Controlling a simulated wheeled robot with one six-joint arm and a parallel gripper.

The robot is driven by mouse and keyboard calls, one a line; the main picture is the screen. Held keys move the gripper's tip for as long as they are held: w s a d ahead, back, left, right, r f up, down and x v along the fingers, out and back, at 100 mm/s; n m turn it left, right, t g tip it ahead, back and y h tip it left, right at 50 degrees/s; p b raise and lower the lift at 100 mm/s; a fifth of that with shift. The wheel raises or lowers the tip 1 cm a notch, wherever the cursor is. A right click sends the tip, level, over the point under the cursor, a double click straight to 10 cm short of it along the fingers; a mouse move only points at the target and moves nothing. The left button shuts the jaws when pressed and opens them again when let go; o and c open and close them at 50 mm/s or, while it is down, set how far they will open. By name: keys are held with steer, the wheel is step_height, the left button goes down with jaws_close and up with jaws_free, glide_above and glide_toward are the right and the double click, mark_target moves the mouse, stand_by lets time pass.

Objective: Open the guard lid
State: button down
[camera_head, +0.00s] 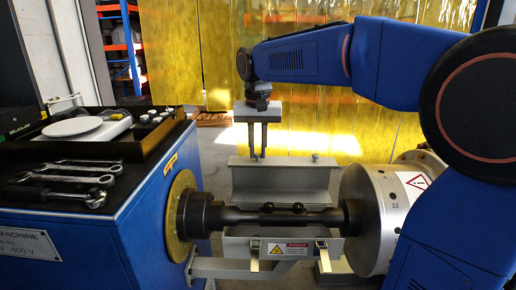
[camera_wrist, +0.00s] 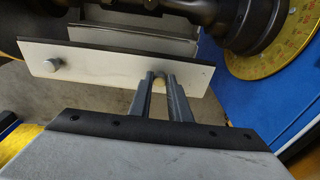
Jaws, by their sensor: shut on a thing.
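The guard lid (camera_head: 285,178) is a grey angled panel behind the dark rotor shaft (camera_head: 270,216), which shows uncovered from the head camera. In the wrist view the lid (camera_wrist: 110,70) is a pale plate with a dark rim and two round knobs. My gripper (camera_head: 258,156) points down at the lid's upper edge, left of its middle. In the wrist view my gripper (camera_wrist: 161,82) is shut on one knob (camera_wrist: 159,84), mostly hidden between the fingers. The other knob (camera_wrist: 53,65) is free; it also shows in the head view (camera_head: 315,157).
Below the shaft is a grey trough (camera_head: 285,240) with a warning label and two latches. A blue machine cabinet (camera_head: 120,215) with wrenches (camera_head: 65,180) stands left. A silver drum (camera_head: 365,215) is at right. Yellow strip curtains (camera_head: 180,50) hang behind.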

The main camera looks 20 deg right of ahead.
steer(key=shift+s, duration=0.1)
steer(key=c, duration=1.7)
jaws_free()
steer(key=shift+o, duration=0.2)
step_height(320, 180, up, 17)
steer(key=s, duration=0.1)
steer(key=shift+s+a, duration=0.35)
steer(key=shift+s, duration=0.05)
steer(key=shift+r, duration=0.1)
